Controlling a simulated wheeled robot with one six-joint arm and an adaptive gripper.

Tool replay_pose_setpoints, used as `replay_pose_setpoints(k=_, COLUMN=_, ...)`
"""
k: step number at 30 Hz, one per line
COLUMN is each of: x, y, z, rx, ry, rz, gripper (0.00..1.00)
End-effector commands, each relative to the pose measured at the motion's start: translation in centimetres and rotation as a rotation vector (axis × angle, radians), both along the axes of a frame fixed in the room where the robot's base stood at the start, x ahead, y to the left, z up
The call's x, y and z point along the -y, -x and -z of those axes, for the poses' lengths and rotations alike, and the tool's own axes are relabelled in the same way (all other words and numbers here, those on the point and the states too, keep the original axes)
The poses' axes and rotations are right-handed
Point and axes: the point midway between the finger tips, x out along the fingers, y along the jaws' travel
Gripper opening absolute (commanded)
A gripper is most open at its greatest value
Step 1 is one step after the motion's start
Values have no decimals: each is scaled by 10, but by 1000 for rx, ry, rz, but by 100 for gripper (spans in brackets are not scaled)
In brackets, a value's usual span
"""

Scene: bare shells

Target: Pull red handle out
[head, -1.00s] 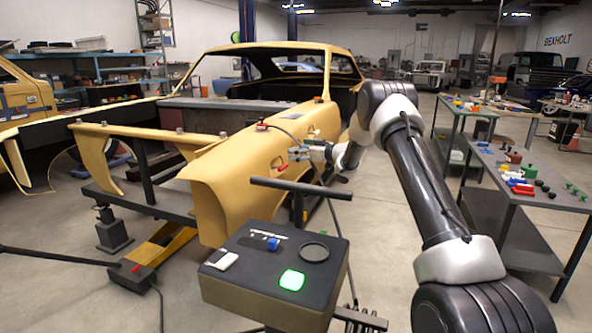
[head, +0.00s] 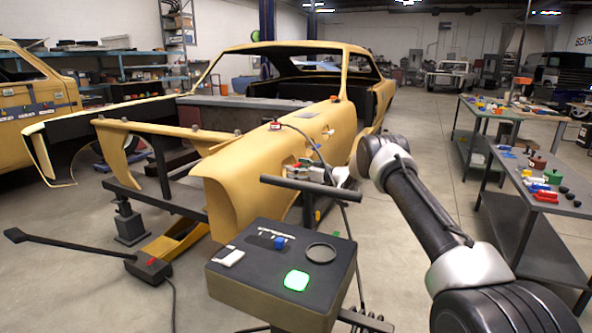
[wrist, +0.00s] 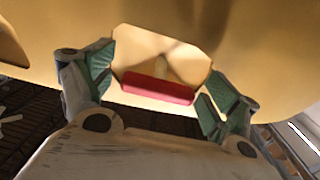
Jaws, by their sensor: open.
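The red handle (wrist: 157,88) is a short bar lying across a pale recess in the yellow body panel (wrist: 260,40), in the wrist view. My gripper (wrist: 160,82) is open, with one green-padded finger on each side of the recess. The handle lies between the fingers, and I see no clear contact with it. In the head view my gripper (head: 312,171) is close against the side of the yellow car shell (head: 235,180), beyond a black T-shaped bar. I cannot make out the handle there; the gripper seems to hide it.
A dark control box (head: 270,272) with a lit green button and the black T-bar (head: 298,185) stand in front. A long black lever (head: 75,250) lies at left. Benches with small parts (head: 540,195) stand at right. Open floor lies between benches and car.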

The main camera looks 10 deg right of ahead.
Motion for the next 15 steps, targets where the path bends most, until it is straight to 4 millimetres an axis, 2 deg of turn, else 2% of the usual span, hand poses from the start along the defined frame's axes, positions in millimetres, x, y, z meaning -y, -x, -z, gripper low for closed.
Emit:
replay_pose_setpoints(k=5, x=0, y=0, z=0, rx=0, ry=0, rz=0, gripper=88)
replay_pose_setpoints(k=6, x=0, y=0, z=0, rx=0, ry=0, rz=0, gripper=85)
replay_pose_setpoints(k=15, x=0, y=0, z=0, rx=0, ry=0, rz=0, gripper=30)
